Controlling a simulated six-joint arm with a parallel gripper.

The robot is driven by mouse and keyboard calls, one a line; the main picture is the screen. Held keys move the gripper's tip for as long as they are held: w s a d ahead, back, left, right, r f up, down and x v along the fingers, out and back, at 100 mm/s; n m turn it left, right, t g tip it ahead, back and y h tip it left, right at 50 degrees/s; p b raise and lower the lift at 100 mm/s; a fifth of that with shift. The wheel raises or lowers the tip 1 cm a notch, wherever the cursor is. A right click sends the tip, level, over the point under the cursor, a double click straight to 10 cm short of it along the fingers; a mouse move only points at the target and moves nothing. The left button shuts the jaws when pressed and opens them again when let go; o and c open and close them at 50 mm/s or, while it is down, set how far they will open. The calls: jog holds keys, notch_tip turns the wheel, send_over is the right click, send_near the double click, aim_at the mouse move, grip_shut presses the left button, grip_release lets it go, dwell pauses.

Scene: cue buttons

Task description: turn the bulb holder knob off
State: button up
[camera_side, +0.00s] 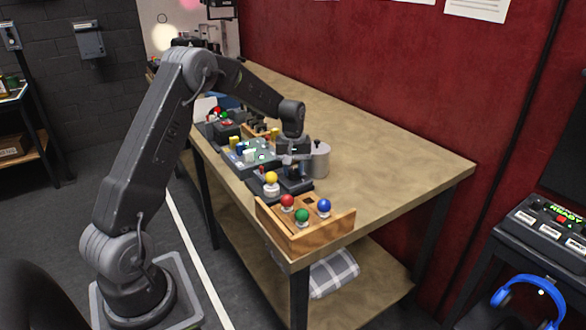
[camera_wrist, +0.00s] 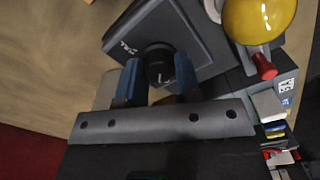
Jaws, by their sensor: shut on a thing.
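The bulb holder is a dark grey box (camera_wrist: 195,35) in the wrist view, with a round black knob (camera_wrist: 160,73) on its top. A yellow bulb (camera_wrist: 258,18) stands beside the knob, at the upper right. In the side view the yellow bulb (camera_side: 271,179) rises from the dark holder base (camera_side: 268,191) near the table's front. My gripper (camera_wrist: 158,70) is shut on the knob, with one blue finger on each side. In the side view my gripper (camera_side: 295,172) points down at the holder, and the knob is hidden there.
A grey metal cylinder (camera_side: 320,160) stands close behind my gripper. Several small devices line the table's left edge. The table's right side (camera_side: 400,170) is bare.

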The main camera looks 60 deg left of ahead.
aim_at(293, 170)
jog(key=shift+n, duration=1.1)
jog(key=o, duration=0.9)
jog(key=shift+o, duration=0.2)
notch_tip(293, 170, up, 14)
jog(key=shift+f, duration=0.15)
